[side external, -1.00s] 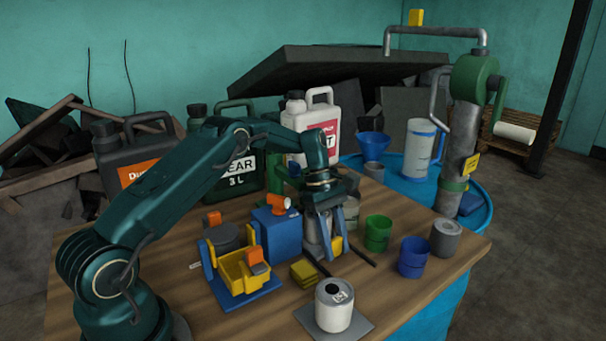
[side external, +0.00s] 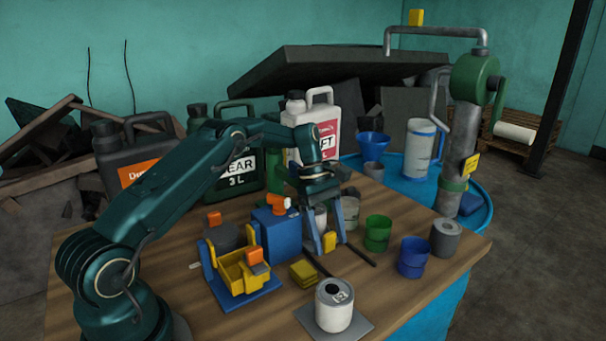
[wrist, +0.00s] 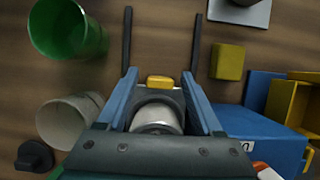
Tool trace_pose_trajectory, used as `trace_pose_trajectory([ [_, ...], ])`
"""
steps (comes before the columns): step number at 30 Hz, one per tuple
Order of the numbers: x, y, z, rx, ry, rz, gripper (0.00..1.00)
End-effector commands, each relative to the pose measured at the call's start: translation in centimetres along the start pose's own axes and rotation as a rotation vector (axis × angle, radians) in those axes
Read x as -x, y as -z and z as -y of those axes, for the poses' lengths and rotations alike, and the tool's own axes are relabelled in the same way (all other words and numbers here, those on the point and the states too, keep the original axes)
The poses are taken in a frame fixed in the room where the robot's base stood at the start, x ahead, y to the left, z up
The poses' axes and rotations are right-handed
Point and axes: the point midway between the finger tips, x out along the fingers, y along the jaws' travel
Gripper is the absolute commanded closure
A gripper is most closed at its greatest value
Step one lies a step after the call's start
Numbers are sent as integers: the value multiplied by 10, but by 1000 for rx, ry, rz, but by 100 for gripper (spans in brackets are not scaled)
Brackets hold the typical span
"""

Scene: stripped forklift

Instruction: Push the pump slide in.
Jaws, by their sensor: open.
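No part is plainly marked as the pump slide. A blue base with a yellow carriage and an orange block (side external: 243,270) stands left of centre on the table, beside a blue box (side external: 275,235) with a white and orange piece on top. A green and grey drum pump (side external: 464,140) stands at the back right. My gripper (side external: 352,268) points down right of the blue box, its long dark fingers apart; it also shows in the wrist view (wrist: 162,12). A metal cylinder (wrist: 156,115) and a yellow piece (wrist: 160,82) show between the fingers; I cannot tell whether they touch.
A green cup (side external: 378,233), a blue cup (side external: 412,257) and a grey cup (side external: 446,238) stand to the right. A yellow block (side external: 303,273) and a can (side external: 333,306) on a grey plate are in front. Jugs stand behind.

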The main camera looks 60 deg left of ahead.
Motion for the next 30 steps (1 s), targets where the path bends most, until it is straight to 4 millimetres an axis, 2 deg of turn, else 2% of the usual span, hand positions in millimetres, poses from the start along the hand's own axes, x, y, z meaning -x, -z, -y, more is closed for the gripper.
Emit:
trace_pose_trajectory([
  [5, 25, 1, -1, 0, -6, -3, 32],
  [12, 42, 0, -1, 0, -4, -1, 32],
  [26, 47, -1, 0, 0, 1, -10, 32],
  [30, 50, -14, 0, -2, 20, -148, 32],
])
